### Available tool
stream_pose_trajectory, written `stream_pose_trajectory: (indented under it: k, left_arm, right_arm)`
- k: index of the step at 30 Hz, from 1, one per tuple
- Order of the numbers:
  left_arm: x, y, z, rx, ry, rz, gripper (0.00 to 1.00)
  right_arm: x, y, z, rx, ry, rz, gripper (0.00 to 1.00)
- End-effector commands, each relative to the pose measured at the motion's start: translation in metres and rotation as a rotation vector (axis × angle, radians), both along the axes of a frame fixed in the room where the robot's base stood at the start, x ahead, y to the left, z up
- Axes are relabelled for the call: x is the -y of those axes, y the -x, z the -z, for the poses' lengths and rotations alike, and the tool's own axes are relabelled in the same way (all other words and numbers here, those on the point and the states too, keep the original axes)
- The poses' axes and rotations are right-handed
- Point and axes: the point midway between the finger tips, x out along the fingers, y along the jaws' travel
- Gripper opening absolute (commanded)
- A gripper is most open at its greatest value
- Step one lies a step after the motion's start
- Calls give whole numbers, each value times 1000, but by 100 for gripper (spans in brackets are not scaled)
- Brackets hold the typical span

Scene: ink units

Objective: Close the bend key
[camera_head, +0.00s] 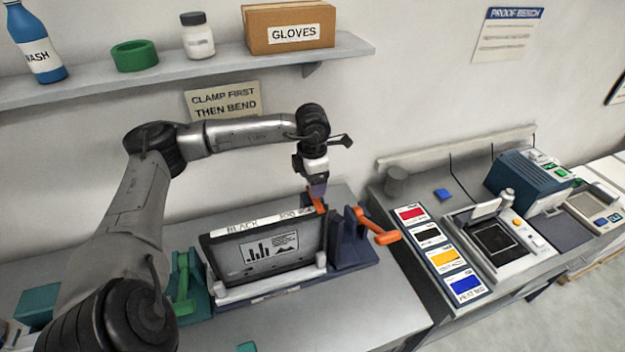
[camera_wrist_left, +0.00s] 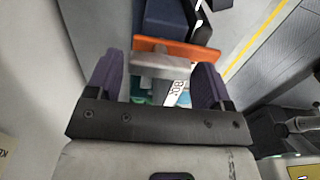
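A dark unit labelled BLACK (camera_head: 265,248) stands upright in a fixture on the bench. An orange lever (camera_head: 378,232) sticks out from the fixture's dark blue right-hand block (camera_head: 350,245). A smaller orange piece (camera_head: 318,203) stands at the unit's top right corner. I cannot tell which orange part is the bend key. My left gripper (camera_head: 318,190) points down just over this smaller piece. In the left wrist view its purple fingers (camera_wrist_left: 160,72) are apart, with an orange bar (camera_wrist_left: 180,50) and a grey piece (camera_wrist_left: 160,66) at the tips. Contact is unclear.
A green clamp-like part (camera_head: 183,280) stands left of the unit. A sign (camera_head: 222,100) reads CLAMP FIRST THEN BEND. The shelf (camera_head: 190,78) above holds a gloves box (camera_head: 290,28). Colour cards (camera_head: 438,255) and a bench device (camera_head: 500,240) are at right.

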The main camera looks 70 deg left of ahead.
Motion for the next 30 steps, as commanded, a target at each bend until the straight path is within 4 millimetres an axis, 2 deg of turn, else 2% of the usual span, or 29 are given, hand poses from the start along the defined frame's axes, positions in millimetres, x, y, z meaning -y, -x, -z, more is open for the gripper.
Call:
stream_pose_trajectory:
  k: [1,5,14,20,30]
  left_arm:
    - [0,0,0,0,0,0,79]
    - [0,0,1,0,0,1,89]
    - [0,-1,-3,2,0,1,89]
    - [0,-1,-31,7,1,2,89]
    - [1,-1,-99,6,2,2,89]
  right_arm:
    - [0,0,0,0,0,1,43]
    - [0,0,0,0,-1,0,43]
    - [0,0,1,0,2,-2,43]
    - [2,0,2,0,8,-6,43]
    - [3,0,-5,0,9,-6,43]
